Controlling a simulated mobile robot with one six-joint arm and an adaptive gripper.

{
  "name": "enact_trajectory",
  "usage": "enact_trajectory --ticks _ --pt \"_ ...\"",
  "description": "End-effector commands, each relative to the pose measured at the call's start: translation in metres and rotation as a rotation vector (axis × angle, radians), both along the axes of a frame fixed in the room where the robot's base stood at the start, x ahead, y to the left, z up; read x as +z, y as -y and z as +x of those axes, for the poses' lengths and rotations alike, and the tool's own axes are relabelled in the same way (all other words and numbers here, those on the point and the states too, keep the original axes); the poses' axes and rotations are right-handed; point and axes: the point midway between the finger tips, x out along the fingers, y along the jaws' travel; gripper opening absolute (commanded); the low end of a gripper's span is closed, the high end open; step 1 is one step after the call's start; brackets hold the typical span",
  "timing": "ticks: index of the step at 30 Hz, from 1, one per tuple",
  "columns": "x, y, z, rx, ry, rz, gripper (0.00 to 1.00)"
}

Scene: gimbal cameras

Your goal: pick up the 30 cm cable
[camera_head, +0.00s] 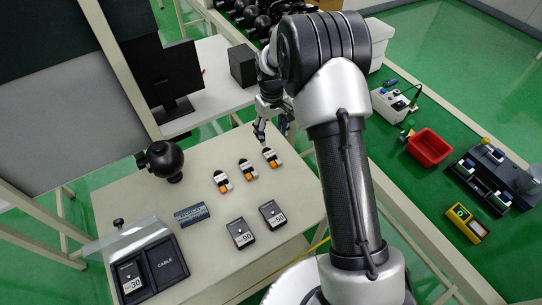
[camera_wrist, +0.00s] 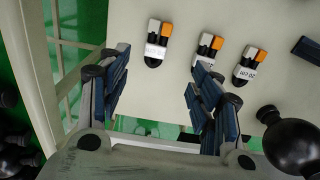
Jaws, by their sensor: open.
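Three small cables with white and orange ends and dark middles lie in a row on the beige table. The one nearest my gripper (camera_head: 271,157) also shows in the wrist view (camera_wrist: 157,42), with a white label. The middle cable (camera_head: 248,169) and the far cable (camera_head: 222,181) lie to its left in the head view; in the wrist view they lie to the right. The labels are too small to tell surely which is the 30 cm cable. My gripper (camera_wrist: 160,88) is open and empty, its fingers short of the nearest cable, which lies ahead between their lines.
A black round-headed device (camera_head: 164,161) stands at the table's left; it is close to the right finger in the wrist view (camera_wrist: 295,140). Dark boxes marked 90 (camera_head: 242,233) and 50 (camera_head: 272,215) and a CABLE case (camera_head: 167,262) lie nearer. A monitor (camera_head: 165,80) stands behind.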

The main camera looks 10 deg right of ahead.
Motion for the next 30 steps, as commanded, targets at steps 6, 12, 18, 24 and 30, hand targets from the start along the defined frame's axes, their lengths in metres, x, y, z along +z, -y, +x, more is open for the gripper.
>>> enact_trajectory --ticks 6,12,18,24,30 --pt "-0.052 0.0 0.0 -0.001 -0.003 0.0 0.58" --pt "-0.078 0.0 0.0 -0.001 -0.001 0.0 0.58" --pt "-0.086 0.0 0.002 -0.001 -0.001 0.0 0.58" --pt "-0.112 0.0 0.013 -0.001 -0.001 0.0 0.58" --pt "-0.134 0.0 0.015 -0.001 -0.001 0.0 0.58"
